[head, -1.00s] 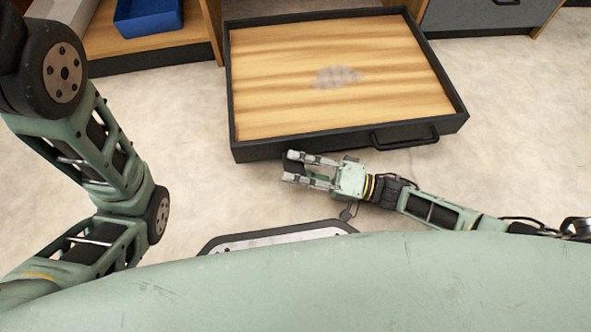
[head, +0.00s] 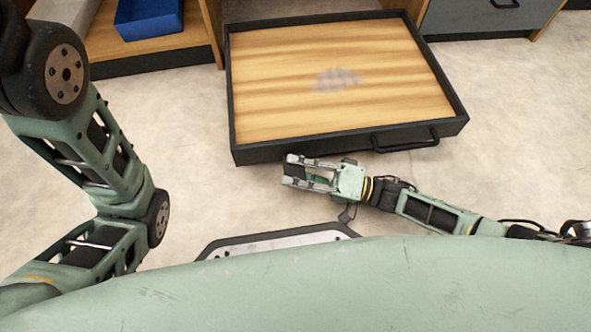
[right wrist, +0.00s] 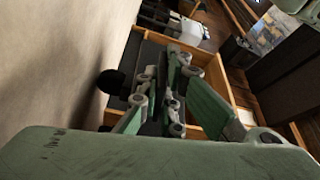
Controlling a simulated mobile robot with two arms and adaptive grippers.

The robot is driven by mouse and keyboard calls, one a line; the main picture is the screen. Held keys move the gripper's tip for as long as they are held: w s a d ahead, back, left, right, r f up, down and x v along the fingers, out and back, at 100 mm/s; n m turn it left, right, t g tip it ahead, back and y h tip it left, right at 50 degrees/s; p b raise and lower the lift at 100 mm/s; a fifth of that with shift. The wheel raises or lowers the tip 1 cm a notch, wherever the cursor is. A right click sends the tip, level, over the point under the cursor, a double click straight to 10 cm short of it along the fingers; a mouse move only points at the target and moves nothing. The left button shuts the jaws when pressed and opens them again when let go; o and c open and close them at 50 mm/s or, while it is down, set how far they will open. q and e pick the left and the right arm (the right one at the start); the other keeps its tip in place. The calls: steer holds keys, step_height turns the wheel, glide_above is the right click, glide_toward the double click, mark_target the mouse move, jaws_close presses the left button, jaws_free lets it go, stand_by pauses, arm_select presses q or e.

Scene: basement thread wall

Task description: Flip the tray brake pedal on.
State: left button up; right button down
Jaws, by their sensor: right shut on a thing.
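The tray (head: 345,85) is a wide pull-out with a pale wooden floor and a dark rim, standing out over the floor in the head view. The tray brake pedal (head: 291,170) appears as a small dark piece just below the tray's front edge. My right gripper (head: 289,171) has its fingers around this dark piece and is shut on it; the fingers hide most of it. I cannot tell the pedal's position. In the right wrist view my right gripper (right wrist: 160,80) fills the middle. My left arm shows, but its gripper does not.
A dark handle (head: 405,138) sticks out of the tray's front, to the right of my right gripper. A blue bin (head: 150,15) stands on a wooden shelf at the top left. A grey drawer front (head: 480,14) is at the top right. Pale floor lies open around the tray.

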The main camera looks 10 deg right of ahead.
steer(key=shift+f, duration=0.15)
steer(key=shift+f+n+y, duration=0.2)
steer(key=shift+n+y, duration=0.1)
steer(key=shift+n, duration=0.5)
steer(key=c, duration=1.9)
jaws_free()
